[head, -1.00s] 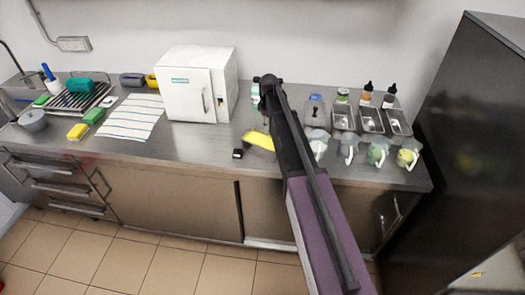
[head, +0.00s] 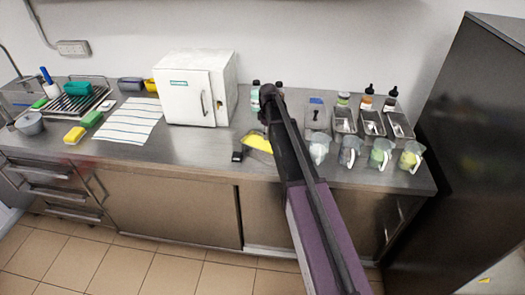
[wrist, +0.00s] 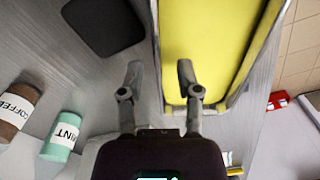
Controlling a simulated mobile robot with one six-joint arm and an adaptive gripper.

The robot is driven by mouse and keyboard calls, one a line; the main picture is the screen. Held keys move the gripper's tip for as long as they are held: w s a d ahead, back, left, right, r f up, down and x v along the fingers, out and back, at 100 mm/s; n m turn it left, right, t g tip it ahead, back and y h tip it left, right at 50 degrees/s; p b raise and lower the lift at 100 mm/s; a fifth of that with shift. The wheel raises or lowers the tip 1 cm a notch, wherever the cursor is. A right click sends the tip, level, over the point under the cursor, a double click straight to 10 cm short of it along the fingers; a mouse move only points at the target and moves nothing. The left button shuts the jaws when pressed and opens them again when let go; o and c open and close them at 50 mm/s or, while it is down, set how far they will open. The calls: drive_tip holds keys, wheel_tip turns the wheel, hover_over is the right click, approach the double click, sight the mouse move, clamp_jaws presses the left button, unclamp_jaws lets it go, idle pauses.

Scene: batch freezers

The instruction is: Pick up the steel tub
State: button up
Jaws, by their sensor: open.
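A long tub with a pale metallic rim and yellow filling (wrist: 262,45), which I take for the steel tub, fills the upper middle of the wrist view. In the head view the yellow tub (head: 257,142) lies on the counter, partly hidden by my arm. My gripper (wrist: 161,75) is open and empty. In the wrist view its left finger shows just outside the tub's left rim and its right finger over the yellow. Contact and height above the rim cannot be told. In the head view the fingers are hidden.
A black square item (wrist: 103,25), a coffee bottle (wrist: 18,108) and a mint bottle (wrist: 62,136) are left of the tub in the wrist view. A white box machine (head: 200,90) stands to the left; several steel trays (head: 371,123) and jugs (head: 381,154) stand to the right.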

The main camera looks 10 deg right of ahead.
sight(268, 148)
drive_tip(key=shift+f+b, duration=2.5)
drive_tip(key=shift+f, duration=0.1)
clamp_jaws()
